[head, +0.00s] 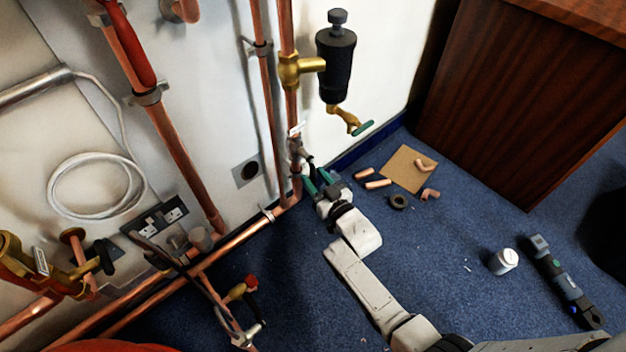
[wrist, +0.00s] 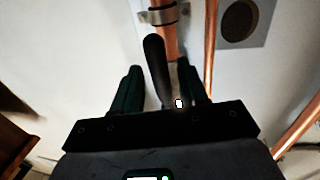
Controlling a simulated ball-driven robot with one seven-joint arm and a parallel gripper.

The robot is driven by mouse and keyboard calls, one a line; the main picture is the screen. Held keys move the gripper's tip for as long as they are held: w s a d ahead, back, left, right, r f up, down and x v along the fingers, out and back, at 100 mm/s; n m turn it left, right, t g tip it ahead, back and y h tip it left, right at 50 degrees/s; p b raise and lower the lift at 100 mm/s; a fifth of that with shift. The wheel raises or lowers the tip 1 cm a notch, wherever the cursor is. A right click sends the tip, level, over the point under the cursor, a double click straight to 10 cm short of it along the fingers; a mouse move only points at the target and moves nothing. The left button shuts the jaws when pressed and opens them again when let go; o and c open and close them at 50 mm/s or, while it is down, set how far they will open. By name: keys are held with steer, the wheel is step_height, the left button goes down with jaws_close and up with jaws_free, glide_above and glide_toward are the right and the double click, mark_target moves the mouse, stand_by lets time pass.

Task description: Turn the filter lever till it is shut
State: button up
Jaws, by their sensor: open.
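A black lever (wrist: 157,68) sits on a valve on the upright copper pipe (head: 291,100). In the head view the lever (head: 308,164) is small and partly behind my gripper. My gripper (head: 317,181) is open at the pipe, low by the wall. In the wrist view its two dark green fingers (wrist: 160,88) stand either side of the lever, with gaps; I cannot tell any contact. A white label (head: 297,130) hangs just above, unreadable. Which lever is the filter's is not readable. The lever lies roughly along the pipe in the wrist view.
A black canister (head: 336,65) with a brass, teal-handled tap (head: 362,128) hangs to the right. Another copper pipe (head: 268,110) runs close by on the left. Fittings and a cardboard piece (head: 408,168) lie on the blue carpet. A wooden cabinet (head: 520,90) stands right.

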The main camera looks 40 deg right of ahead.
steer(key=shift+w, duration=0.65)
steer(key=shift+c, duration=0.3)
jaws_close()
